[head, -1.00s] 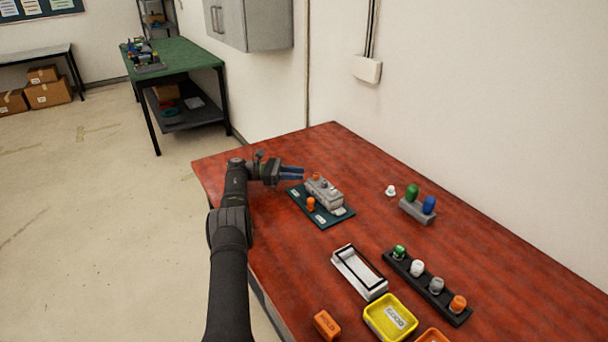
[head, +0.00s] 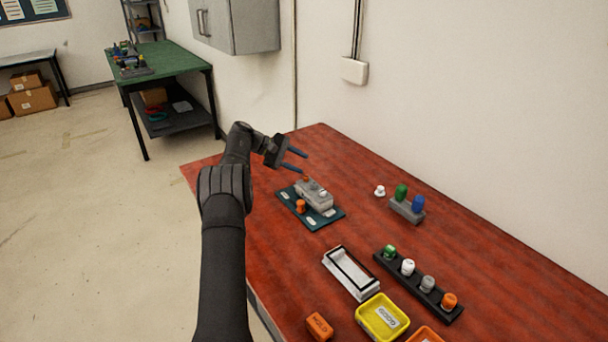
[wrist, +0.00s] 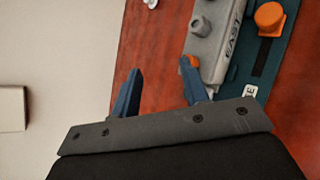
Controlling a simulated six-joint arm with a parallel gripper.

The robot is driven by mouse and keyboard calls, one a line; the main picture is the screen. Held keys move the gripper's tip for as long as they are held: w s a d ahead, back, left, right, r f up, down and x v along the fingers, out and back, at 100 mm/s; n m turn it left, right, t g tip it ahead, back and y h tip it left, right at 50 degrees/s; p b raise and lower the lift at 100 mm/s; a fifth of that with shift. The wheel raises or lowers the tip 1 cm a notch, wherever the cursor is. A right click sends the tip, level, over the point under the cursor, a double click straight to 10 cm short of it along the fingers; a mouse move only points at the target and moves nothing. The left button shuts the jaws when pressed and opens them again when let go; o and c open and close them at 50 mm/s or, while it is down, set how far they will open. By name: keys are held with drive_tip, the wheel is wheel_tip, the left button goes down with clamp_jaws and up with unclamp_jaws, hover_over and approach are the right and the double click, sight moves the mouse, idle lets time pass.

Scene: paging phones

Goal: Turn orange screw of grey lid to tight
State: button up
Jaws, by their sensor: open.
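The grey lid (head: 316,197) sits on a dark teal base plate (head: 328,217) on the red table; it also shows in the wrist view (wrist: 213,48), marked EAST. A small orange screw (head: 306,178) stands at the lid's far end, and a grey-white screw stands on its near part. In the wrist view the orange screw (wrist: 193,70) is partly covered by my right finger. My gripper (head: 303,162) is open and empty, its blue fingers apart, above and beyond the lid's far end. In the wrist view the fingers (wrist: 160,72) point toward the table with the screw by the right one.
An orange knob (head: 300,207) stands on the teal plate beside the lid. To the right are a grey block with green and blue knobs (head: 407,209) and a black rack (head: 417,286) of several caps. A white tray (head: 351,272) and yellow tray (head: 383,317) lie nearer.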

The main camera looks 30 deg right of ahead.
drive_tip(key=s+a+r+m+t+y, duration=0.1)
drive_tip(key=s+r+m+t+y, duration=0.25)
drive_tip(key=r+m, duration=0.35)
drive_tip(key=m+t+y, duration=0.3)
drive_tip(key=m+t, duration=0.2)
drive_tip(key=m, duration=0.4)
approach(305, 176)
drive_tip(key=shift+h, duration=0.25)
drive_tip(key=x, duration=0.8)
drive_tip(key=shift+w+f, duration=0.1)
drive_tip(key=shift+f, duration=0.25)
clamp_jaws()
